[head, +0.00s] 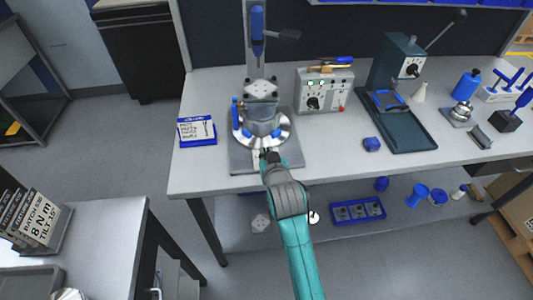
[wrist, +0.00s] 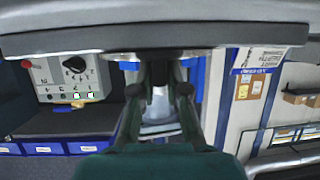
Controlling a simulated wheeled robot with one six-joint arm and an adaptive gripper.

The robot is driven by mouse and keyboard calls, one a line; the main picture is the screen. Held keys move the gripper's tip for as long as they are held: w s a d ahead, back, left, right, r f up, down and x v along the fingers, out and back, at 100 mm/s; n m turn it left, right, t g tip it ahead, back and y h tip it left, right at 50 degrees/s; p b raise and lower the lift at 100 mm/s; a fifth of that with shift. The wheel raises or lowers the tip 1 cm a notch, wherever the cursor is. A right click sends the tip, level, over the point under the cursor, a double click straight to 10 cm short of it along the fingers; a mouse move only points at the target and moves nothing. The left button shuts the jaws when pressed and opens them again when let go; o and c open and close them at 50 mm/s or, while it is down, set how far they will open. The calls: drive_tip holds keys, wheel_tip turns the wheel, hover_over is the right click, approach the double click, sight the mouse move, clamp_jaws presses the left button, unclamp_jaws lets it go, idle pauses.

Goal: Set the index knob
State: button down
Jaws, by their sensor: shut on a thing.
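A round metal fixture (head: 262,122) with blue clamps stands on a grey base plate (head: 240,158) on the bench. My gripper (head: 268,155) is at the front of this fixture, low by the plate. Its two dark fingers (wrist: 159,88) show in the wrist view, close together and shut on a small part at the fixture's front. I take this part to be the index knob; the fingers mostly hide it. A grey control box (head: 324,90) with a black pointer dial (head: 313,103) stands right of the fixture, apart from my gripper; the dial also shows in the wrist view (wrist: 75,66).
A card in a blue holder (head: 197,130) lies left of the fixture. A lever press (head: 398,75) with a dark tray (head: 405,130) stands to the right. A blue knob-like part (head: 371,144) lies near the front edge. Bare bench (head: 335,150) lies between it and the fixture.

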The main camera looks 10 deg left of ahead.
drive_tip(key=n+g+y, duration=0.1)
drive_tip(key=n+y, duration=0.1)
drive_tip(key=n+g+y, duration=0.1)
drive_tip(key=n+y, duration=0.1)
drive_tip(key=shift+w+d, duration=0.15)
drive_tip(key=shift+d, duration=0.05)
drive_tip(key=shift+n+g+y, duration=1.5)
drive_tip(key=shift+n+g, duration=0.4)
drive_tip(key=c, duration=1.2)
unclamp_jaws()
drive_tip(key=shift+g, duration=0.3)
drive_tip(key=v, duration=1.2)
drive_tip(key=shift+f, duration=0.15)
